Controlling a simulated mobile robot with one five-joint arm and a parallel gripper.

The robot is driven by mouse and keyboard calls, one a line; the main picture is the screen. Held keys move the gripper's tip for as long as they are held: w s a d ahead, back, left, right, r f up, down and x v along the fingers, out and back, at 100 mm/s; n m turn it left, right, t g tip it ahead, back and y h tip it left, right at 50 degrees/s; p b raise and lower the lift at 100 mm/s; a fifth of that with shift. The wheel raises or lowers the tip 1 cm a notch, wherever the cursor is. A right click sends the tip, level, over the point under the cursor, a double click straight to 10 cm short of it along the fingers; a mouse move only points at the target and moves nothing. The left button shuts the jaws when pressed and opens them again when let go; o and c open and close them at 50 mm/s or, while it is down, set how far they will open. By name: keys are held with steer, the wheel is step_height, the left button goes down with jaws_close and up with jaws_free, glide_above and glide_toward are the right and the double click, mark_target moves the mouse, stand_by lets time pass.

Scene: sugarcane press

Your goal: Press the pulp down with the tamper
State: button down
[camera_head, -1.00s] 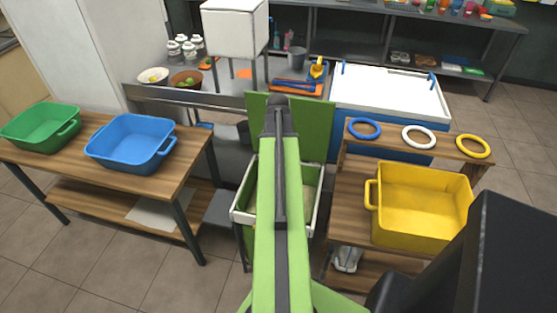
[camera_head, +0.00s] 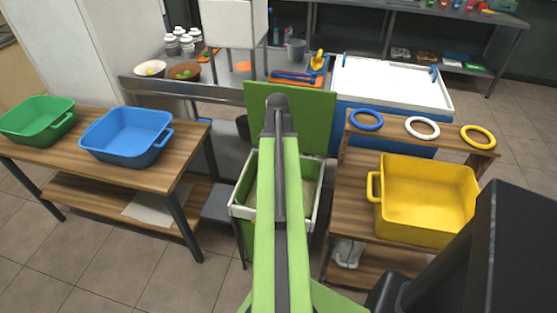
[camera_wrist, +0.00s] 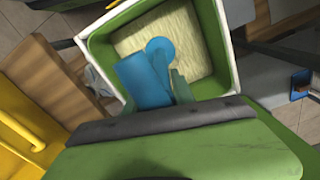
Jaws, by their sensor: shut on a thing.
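A blue tamper (camera_wrist: 143,79) shows in the wrist view, with a round blue end at the top and a flat part beside it. My gripper (camera_wrist: 176,84) is shut on it. The tamper appears over the pale yellow pulp (camera_wrist: 192,33), which lies as a flat block inside a green-walled bin with a white rim (camera_wrist: 227,50). I cannot tell whether the tamper touches the pulp. In the head view my arm covers the middle of the bin (camera_head: 240,211), and my gripper and the tamper are hidden there.
A green lid (camera_head: 315,115) stands open behind the bin. A table at left holds a blue tub (camera_head: 127,150) and a green tub (camera_head: 38,128). A table at right holds a yellow tub (camera_head: 425,225) and rings, including a white ring (camera_head: 422,128). Floor shows between the tables.

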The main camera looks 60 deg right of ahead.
steer(key=shift+f+b, duration=1.85)
steer(key=shift+f, duration=0.1)
steer(key=shift+f+b, duration=2)
steer(key=shift+f+b, duration=0.85)
step_height(320, 180, up, 22)
steer(key=p, duration=2.2)
steer(key=shift+r, duration=0.15)
